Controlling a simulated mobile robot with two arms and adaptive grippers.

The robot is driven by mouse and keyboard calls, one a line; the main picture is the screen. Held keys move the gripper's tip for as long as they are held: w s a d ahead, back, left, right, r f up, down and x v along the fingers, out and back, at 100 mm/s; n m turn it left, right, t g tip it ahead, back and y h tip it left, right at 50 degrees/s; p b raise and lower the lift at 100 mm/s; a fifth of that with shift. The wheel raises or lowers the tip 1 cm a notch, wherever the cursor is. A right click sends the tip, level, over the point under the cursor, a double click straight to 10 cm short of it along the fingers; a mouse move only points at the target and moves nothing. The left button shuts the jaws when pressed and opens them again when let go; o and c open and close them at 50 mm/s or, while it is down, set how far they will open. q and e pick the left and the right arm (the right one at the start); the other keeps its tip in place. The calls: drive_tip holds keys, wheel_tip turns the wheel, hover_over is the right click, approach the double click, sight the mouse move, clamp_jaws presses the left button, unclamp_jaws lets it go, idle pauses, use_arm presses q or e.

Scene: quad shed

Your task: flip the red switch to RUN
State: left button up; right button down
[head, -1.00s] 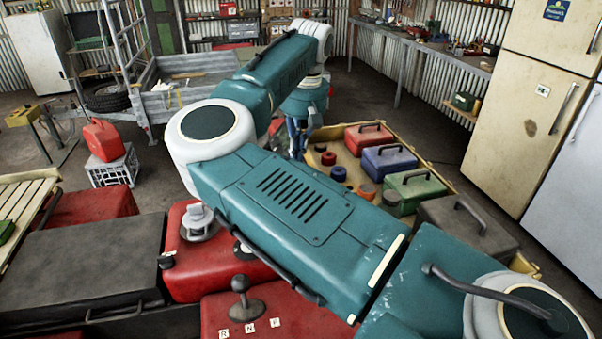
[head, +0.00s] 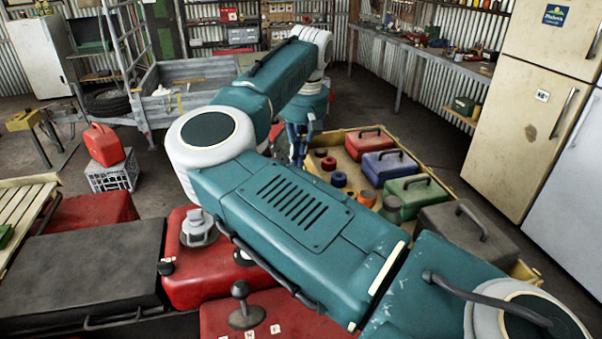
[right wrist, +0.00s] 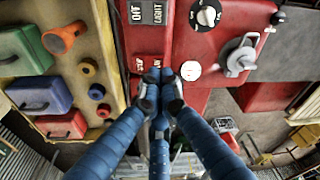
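In the right wrist view, a red panel (right wrist: 220,40) carries OFF and LIGHT labels and, lower, two partly covered white labels (right wrist: 139,63); one seems to end in "OP", the other looks like RUN. My right gripper (right wrist: 160,92) has blue fingers with their tips drawn close together, in front of the panel just below these labels. The red switch cannot be made out; the fingers hide that spot. In the head view my right arm crosses the red quad bodywork (head: 185,275), and its gripper (head: 299,150) is small and partly hidden. My left gripper is not in view.
A tan tray (head: 335,150) with coloured cases and round caps lies right of my right gripper. A round dial (right wrist: 205,14) and a grey key-like knob (right wrist: 240,57) sit on the panel. A black-knobbed shift lever (head: 241,305) stands near the front.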

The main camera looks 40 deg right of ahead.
drive_tip(key=shift+f+b, duration=0.3)
drive_tip(key=shift+f, duration=0.1)
idle(0.5)
drive_tip(key=shift+s+f+b, duration=0.1)
drive_tip(key=shift+f+b, duration=0.4)
drive_tip(key=shift+f, duration=0.2)
idle(0.3)
drive_tip(key=shift+a, duration=0.1)
drive_tip(key=shift+r+p, duration=0.6)
drive_tip(key=shift+r, duration=0.25)
drive_tip(key=shift+r+p, duration=1.65)
drive_tip(key=shift+r, duration=1.05)
